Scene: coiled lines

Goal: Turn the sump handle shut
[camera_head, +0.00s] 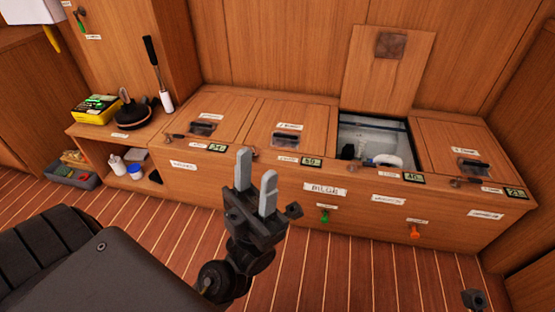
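Two small handles are on the front of the wooden locker bench. A green handle (324,216) is under the large BILGE label (325,189), and an orange handle (415,233) is further right. The small labels above them are too small to read, so I cannot tell which is the sump handle. My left gripper (256,181) is raised in front of the bench, left of the green handle and apart from it. Its two grey fingers are spread with nothing between them. A small dark part at the bottom right edge (474,299) may be my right gripper; its fingers are not clear.
The bench (233,184) has several lids, and one raised lid (387,67) leaves an open compartment (373,136) with a white item inside. A shelf at left holds a yellow box (96,108) and a dark round tool (133,113). The striped floor (345,270) before the handles is clear.

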